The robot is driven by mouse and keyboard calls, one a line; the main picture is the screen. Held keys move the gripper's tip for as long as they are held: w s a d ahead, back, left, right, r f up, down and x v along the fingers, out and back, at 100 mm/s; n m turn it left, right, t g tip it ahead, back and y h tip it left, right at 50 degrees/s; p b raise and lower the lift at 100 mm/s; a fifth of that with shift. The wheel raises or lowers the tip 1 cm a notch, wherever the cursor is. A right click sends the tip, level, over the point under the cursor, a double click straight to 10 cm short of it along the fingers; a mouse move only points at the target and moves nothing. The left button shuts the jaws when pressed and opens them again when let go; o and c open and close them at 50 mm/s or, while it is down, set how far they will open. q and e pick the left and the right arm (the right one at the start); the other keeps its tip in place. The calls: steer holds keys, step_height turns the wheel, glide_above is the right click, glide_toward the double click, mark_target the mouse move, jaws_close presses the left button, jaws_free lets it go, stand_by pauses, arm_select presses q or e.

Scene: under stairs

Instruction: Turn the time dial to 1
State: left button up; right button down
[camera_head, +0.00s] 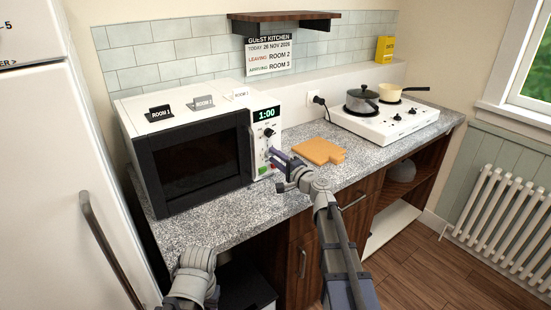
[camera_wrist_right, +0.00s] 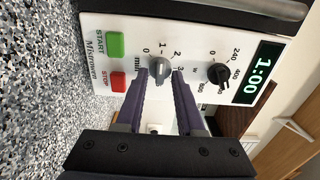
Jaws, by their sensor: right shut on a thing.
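The white microwave (camera_head: 130,112) stands on the counter with its black door closed. The time dial (camera_wrist_right: 159,66) is a small grey knob with the marks 0, 1, 2, 3 and "min"; its pointer seems to face the 1. The display (camera_wrist_right: 257,72) reads 1:00, and also in the head view (camera_head: 266,114). My right gripper (camera_wrist_right: 160,72) has its two purple fingers on either side of the time dial and is shut on it; it also shows in the head view (camera_head: 275,153). Of my left arm, only grey links show at the bottom of the head view; its gripper is not seen.
A black power dial (camera_wrist_right: 219,73) sits beside the time dial. The green START button (camera_wrist_right: 116,44) and red STOP button (camera_wrist_right: 118,81) are on the other side. A cutting board (camera_head: 318,151) lies right of the microwave. A hob (camera_head: 385,122) with two pans stands farther right.

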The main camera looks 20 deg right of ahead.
stand_by(0.4)
steer(key=c, duration=0.9)
jaws_free()
steer(key=v, duration=0.8)
